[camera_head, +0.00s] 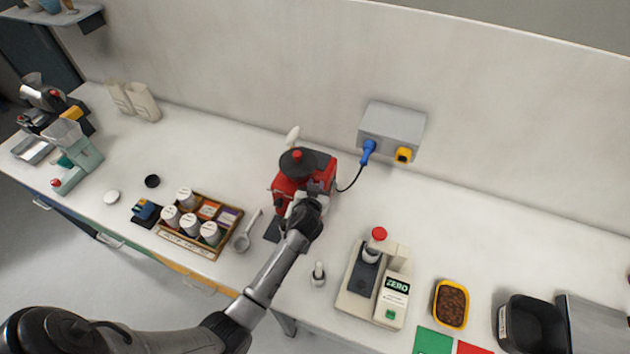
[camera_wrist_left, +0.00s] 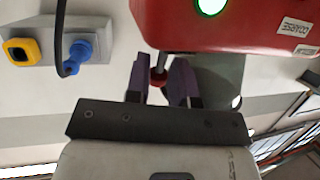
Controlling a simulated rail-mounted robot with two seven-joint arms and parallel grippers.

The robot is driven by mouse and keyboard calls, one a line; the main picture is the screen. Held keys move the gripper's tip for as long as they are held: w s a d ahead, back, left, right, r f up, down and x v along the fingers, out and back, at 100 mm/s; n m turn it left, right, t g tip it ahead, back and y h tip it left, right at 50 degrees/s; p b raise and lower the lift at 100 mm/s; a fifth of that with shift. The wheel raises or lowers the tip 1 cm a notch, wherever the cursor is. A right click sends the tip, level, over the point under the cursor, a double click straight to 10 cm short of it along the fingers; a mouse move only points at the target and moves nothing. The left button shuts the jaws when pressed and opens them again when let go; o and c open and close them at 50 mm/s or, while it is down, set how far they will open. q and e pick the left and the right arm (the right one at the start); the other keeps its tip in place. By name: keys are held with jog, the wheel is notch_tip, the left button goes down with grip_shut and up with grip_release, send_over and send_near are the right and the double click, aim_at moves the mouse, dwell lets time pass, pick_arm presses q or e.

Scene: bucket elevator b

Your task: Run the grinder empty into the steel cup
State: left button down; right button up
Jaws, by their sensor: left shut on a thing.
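The red grinder (camera_head: 283,186) stands on the bench near the wall, with a dark round top and a small red knob. In the left wrist view its red body (camera_wrist_left: 230,25) fills the top, upside down, with a lit green light and a "COARSE" label. My left gripper (camera_head: 303,204) is at the grinder's near side. Its purple fingers (camera_wrist_left: 163,80) are shut on a small red ball knob (camera_wrist_left: 158,78) at the end of a metal rod. I cannot make out the steel cup for certain; the arm and gripper hide part of the grinder's front. My right gripper is not in view.
A blue plug (camera_head: 368,150) with a black cable sits in the grey wall box (camera_head: 392,125). Left of the grinder are a scoop (camera_head: 246,232) and a wooden tray (camera_head: 188,244) of jars. A scale (camera_head: 358,304) and a yellow bean bowl (camera_head: 438,304) stand to the right.

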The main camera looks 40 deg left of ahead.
pick_arm(q)
jog(key=shift+f, duration=0.1)
jog(key=c, duration=1.1)
grip_release()
jog(key=shift+o, duration=0.5)
